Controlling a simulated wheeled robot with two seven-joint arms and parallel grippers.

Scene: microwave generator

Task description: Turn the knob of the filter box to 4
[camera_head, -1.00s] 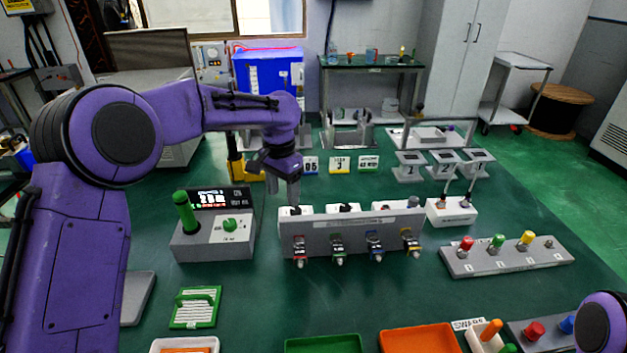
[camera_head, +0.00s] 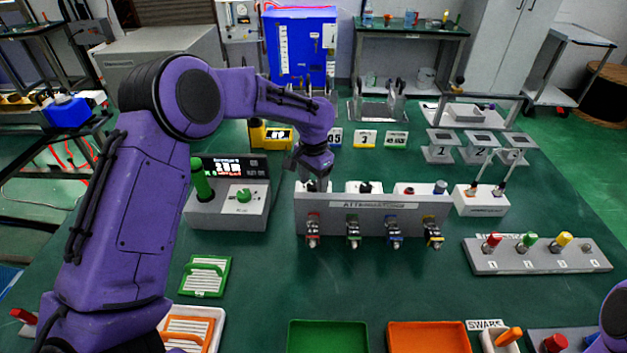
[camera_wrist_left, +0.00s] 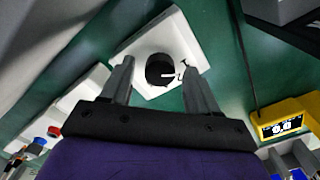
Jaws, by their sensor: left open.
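A small white box with a black round knob (camera_wrist_left: 160,70), which has a white pointer line, lies below my left gripper in the left wrist view; its lettering is too small to read. In the head view this box (camera_head: 301,187) stands at the left end behind the attenuator panel, partly hidden by the gripper. My left gripper (camera_head: 315,180) is open and points down over it. In the wrist view its fingers (camera_wrist_left: 156,66) lie on either side of the knob, with nothing held; contact cannot be told. My right gripper is out of view.
The grey attenuator panel (camera_head: 372,217) stands just in front. A grey box with a green knob (camera_head: 243,195) and green lever stands left. Trays lie at the front edge, with clear table between.

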